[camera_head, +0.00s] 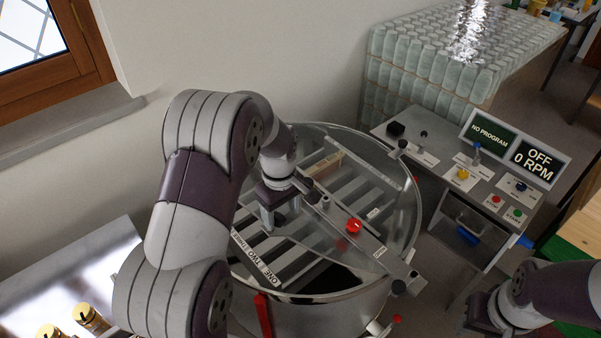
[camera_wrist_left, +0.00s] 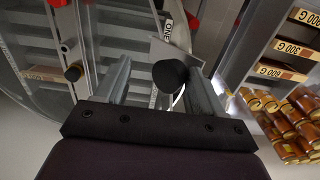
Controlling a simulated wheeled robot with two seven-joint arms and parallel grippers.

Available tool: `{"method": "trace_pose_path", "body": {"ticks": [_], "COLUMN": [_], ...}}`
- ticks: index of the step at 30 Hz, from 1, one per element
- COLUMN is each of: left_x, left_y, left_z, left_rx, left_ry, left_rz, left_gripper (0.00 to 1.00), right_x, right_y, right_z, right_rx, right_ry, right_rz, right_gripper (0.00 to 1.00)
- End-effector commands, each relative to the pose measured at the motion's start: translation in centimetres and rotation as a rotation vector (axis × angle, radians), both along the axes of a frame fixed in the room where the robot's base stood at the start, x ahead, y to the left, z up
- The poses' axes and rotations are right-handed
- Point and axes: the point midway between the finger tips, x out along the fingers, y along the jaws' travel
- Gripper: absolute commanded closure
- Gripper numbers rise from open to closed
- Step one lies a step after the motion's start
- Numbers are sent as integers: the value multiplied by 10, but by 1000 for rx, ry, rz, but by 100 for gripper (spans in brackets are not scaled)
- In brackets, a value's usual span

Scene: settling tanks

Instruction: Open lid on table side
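The round metal tank (camera_head: 330,315) stands in the middle of the head view. Clear lid panels (camera_head: 385,180) cover slatted compartments, with a metal bar (camera_head: 365,240) across them carrying a red knob (camera_head: 354,226).
A control panel (camera_head: 430,160) with buttons and an OFF 0 RPM display (camera_head: 532,158) stands right of the tank. Stacked clear containers (camera_head: 430,60) are behind. A red handle (camera_head: 263,315) is on the tank's front. A shelf with labelled weights (camera_wrist_left: 280,70) shows in the left wrist view.

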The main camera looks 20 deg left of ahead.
Motion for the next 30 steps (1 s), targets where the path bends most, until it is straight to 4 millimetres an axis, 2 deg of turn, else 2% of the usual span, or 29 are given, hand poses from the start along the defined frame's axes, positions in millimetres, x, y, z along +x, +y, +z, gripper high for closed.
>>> {"method": "trace_pose_path", "body": {"ticks": [1, 18, 30], "left_x": [4, 34, 56], "left_y": [-1, -18, -29], "left_z": [8, 50, 76], "left_rx": [0, 0, -1], "left_ry": [-4, -3, 0], "left_rz": [-2, 1, 1], "left_gripper": [34, 34, 34], "right_x": [0, 0, 0], "right_y": [0, 0, 0], "right_z": [7, 40, 36], "right_rx": [0, 0, 0], "right_ry": [0, 0, 0], "right_rz": [0, 0, 0], "right_gripper": [57, 57, 57]}}
